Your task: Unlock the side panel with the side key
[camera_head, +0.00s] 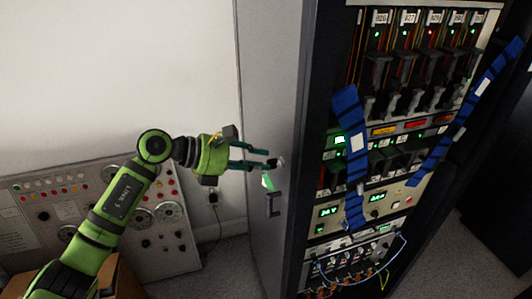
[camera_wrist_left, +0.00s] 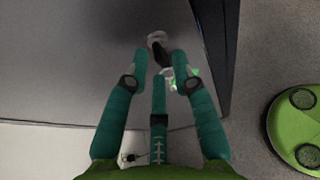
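The side panel (camera_head: 266,75) is the grey side of the tall rack; it fills the upper part of the left wrist view (camera_wrist_left: 80,60). Its lock (camera_head: 280,162) is a small pale round fitting, also visible in the left wrist view (camera_wrist_left: 155,36). A dark key (camera_wrist_left: 161,54) is at the lock, and a glowing green tag (camera_head: 267,182) shows just below. My left gripper (camera_head: 268,163) has its teal fingers pointing at the lock. In the left wrist view its fingertips (camera_wrist_left: 160,64) stand apart on either side of the key; I see no clear contact. My right gripper is out of view.
A dark handle (camera_head: 273,205) sits on the panel below the lock. The rack front (camera_head: 385,150) carries wiring, displays and blue straps. A control console (camera_head: 165,215) stands against the white wall at left. Bare floor (camera_head: 225,262) lies between console and rack.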

